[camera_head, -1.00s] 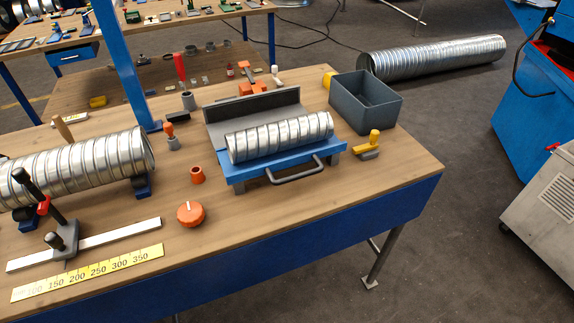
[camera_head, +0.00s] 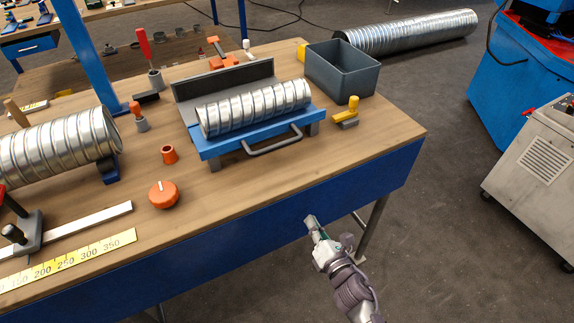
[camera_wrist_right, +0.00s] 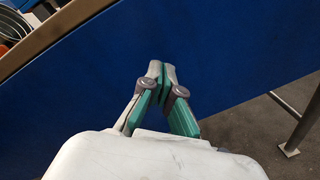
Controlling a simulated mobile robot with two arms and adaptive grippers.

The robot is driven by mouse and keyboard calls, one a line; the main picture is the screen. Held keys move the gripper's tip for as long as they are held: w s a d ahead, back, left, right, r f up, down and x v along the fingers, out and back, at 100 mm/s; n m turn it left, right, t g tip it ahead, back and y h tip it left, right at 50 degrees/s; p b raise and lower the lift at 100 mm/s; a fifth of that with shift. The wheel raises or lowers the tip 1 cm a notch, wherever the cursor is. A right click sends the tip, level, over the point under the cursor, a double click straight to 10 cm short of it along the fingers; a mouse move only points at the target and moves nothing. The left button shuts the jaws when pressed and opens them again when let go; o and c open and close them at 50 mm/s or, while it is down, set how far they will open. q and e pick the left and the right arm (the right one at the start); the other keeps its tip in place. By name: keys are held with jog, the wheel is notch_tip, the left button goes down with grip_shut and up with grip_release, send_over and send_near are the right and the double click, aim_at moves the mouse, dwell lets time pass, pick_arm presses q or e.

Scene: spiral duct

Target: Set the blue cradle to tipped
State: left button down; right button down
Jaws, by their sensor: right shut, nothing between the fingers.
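The blue cradle (camera_head: 222,143) sits on the wooden workbench, lying level, with a grey handle (camera_head: 272,141) on its front side. A ribbed silver spiral duct (camera_head: 255,106) rests on it, and a dark grey plate (camera_head: 223,86) stands up behind the duct. My right gripper (camera_head: 311,220) is in front of the bench's blue front panel, below and to the right of the handle and apart from it. In the right wrist view its fingers (camera_wrist_right: 162,68) are shut and empty, facing the blue panel. My left gripper is not in view.
A grey bin (camera_head: 343,72) and a yellow-handled tool (camera_head: 347,113) are right of the cradle. An orange knob (camera_head: 163,194), an orange ring (camera_head: 169,154) and a larger duct (camera_head: 62,148) are left of it. The blue bench panel (camera_head: 260,225) stands between my right arm and the tabletop.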

aim_at(283, 146)
notch_tip(283, 146, up, 13)
jog(key=w+a+n+t+y+b, duration=0.1)
jog(key=a+n+t+y, duration=0.1)
jog(key=n, duration=0.7)
jog(key=shift+n+t+y, duration=0.3)
jog(key=shift+y, duration=0.1)
jog(key=shift+w, duration=0.15)
jog(key=p+x, duration=0.2)
jog(key=x, duration=0.8)
jog(key=shift+r+p, duration=0.1)
jog(key=shift+p, duration=0.2)
jog(key=shift+r, duration=0.5)
jog(key=shift+r+p, duration=0.2)
jog(key=shift+p, duration=0.2)
